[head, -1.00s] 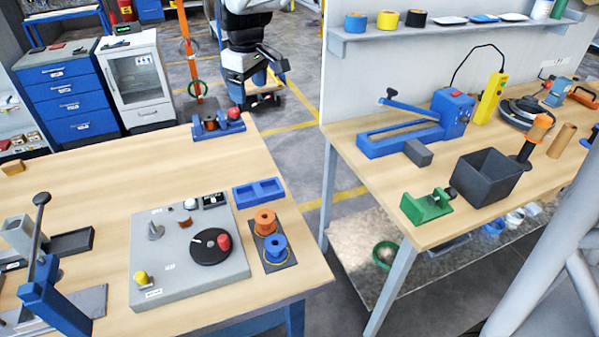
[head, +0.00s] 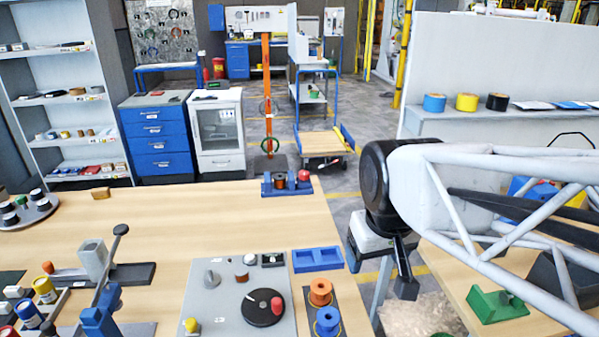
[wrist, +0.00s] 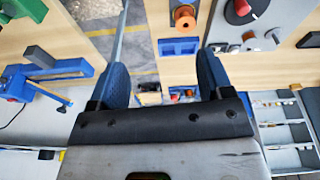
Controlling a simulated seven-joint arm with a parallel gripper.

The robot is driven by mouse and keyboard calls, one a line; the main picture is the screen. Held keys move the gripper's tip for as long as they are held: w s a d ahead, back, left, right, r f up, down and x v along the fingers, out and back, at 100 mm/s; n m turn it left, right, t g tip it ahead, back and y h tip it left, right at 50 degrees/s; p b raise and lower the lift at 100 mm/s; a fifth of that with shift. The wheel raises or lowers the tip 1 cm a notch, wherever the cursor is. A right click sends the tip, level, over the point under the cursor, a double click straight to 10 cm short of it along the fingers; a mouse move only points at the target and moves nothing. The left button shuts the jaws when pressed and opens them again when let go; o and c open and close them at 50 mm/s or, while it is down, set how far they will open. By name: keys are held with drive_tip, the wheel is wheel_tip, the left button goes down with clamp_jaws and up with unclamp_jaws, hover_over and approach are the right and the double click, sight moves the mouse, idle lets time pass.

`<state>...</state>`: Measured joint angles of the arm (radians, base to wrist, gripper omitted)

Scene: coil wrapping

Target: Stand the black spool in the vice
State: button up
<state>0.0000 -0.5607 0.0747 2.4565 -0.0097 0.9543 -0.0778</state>
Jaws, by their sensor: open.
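My gripper (head: 405,280) hangs at the right of the head view, near the gap between the two benches. In the wrist view its two blue fingers (wrist: 165,65) are spread apart with nothing between them. Several small black-and-white round pieces (head: 37,195) stand on a round tray (head: 48,213) at the far left. I cannot tell whether one of them is the black spool.
A grey panel (head: 225,300) with a black disc stands on the left bench. Right of it are a blue tray (head: 318,259), an orange spool (head: 320,291) and a blue spool (head: 327,321). A blue fixture (head: 286,186) stands at the back edge. The left bench's middle is clear.

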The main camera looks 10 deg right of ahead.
drive_tip(key=shift+m, duration=0.6)
drive_tip(key=s, duration=0.1)
drive_tip(key=s+f, duration=0.1)
drive_tip(key=s, duration=0.1)
drive_tip(key=s+f, duration=0.1)
drive_tip(key=shift+s+d+f, duration=0.1)
drive_tip(key=shift+s+d, duration=0.05)
